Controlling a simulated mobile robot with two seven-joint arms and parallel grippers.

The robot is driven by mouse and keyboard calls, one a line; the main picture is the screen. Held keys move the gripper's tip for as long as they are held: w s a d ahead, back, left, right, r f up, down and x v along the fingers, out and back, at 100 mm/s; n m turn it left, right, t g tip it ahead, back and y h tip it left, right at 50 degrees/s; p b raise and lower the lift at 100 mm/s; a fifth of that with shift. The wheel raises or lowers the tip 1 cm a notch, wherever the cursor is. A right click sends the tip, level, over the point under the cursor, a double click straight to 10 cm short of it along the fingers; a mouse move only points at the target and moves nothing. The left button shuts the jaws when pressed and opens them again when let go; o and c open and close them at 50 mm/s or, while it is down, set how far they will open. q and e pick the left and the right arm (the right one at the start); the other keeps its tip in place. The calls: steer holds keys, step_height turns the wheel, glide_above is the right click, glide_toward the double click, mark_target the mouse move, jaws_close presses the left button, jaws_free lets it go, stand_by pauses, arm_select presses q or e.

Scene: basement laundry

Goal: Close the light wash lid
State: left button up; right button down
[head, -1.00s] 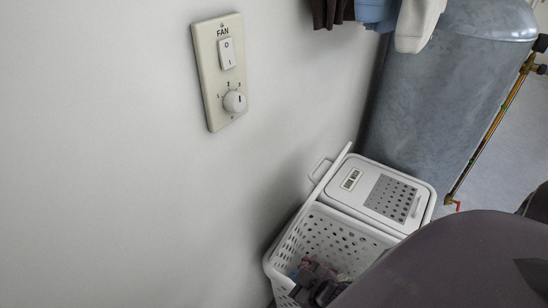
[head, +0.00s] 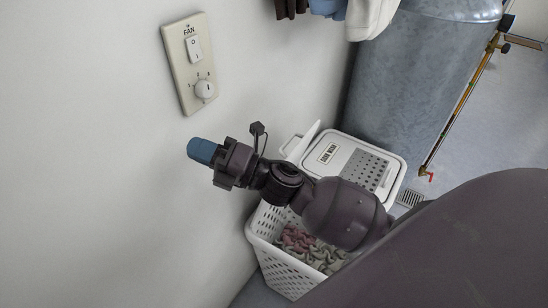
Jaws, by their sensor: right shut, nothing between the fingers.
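A white two-part laundry hamper (head: 262,232) with holes in its walls stands by the wall. Its front compartment is open and holds pinkish and pale cloth. A raised white lid (head: 302,143) stands upright on the wall side, seen nearly edge-on, its lower part hidden behind my right arm. The rear compartment is covered by a shut white lid (head: 349,147) with a small label, too small to read surely. My right gripper (head: 199,150), with blue fingertips, is shut and empty, left of the raised lid and apart from it. My left gripper is out of view.
A cream fan switch plate (head: 188,62) is on the white wall above my right gripper. A grey-blue tank (head: 405,80) stands behind the hamper, with a brass pipe (head: 462,100) at its right. Clothes (head: 370,18) hang at the top. A floor drain (head: 409,198) lies right of the hamper.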

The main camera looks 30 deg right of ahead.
steer(key=s+a+f+n+g+y, duration=0.1)
steer(key=a+n+g+y, duration=0.15)
steer(key=n+g, duration=0.45)
steer(key=s+a+n+g+y, duration=0.1)
steer(key=a+n+g, duration=0.2)
steer(key=n+g, duration=0.35)
step_height(320, 180, down, 5)
steer(key=d+n+g+h, duration=0.2)
steer(key=n+g+h, duration=0.3)
steer(key=n, duration=0.5)
steer(key=w+d+r+n+h, duration=0.1)
steer(key=w+d+n+h, duration=0.2)
steer(key=d+h, duration=0.55)
steer(key=w+d+n+h, duration=0.25)
steer(key=d+h, duration=0.35)
steer(key=d, duration=0.6)
steer(key=x, duration=0.6)
steer(key=p+x, duration=0.1)
steer(key=x, duration=0.2)
steer(key=shift+w+f, duration=0.2)
steer(key=shift+w, duration=0.15)
